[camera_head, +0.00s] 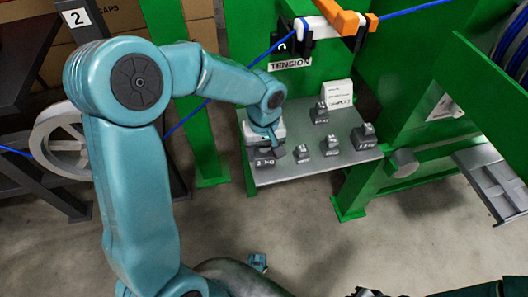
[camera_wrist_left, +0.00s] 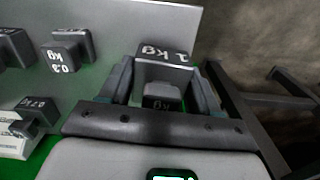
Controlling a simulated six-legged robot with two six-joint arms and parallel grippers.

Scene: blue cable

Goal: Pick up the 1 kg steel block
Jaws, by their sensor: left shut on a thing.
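My left gripper (camera_head: 276,146) is at the front left corner of the grey shelf. A dark part at the bottom edge of the head view looks like my right gripper (camera_head: 369,292), mostly cut off.
Other labelled blocks stand on the shelf (camera_head: 310,172): a large one (camera_head: 365,138) at right, smaller ones (camera_head: 331,148) (camera_head: 303,153) in front and one (camera_head: 320,114) behind. A green frame (camera_head: 400,110) is to the right.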

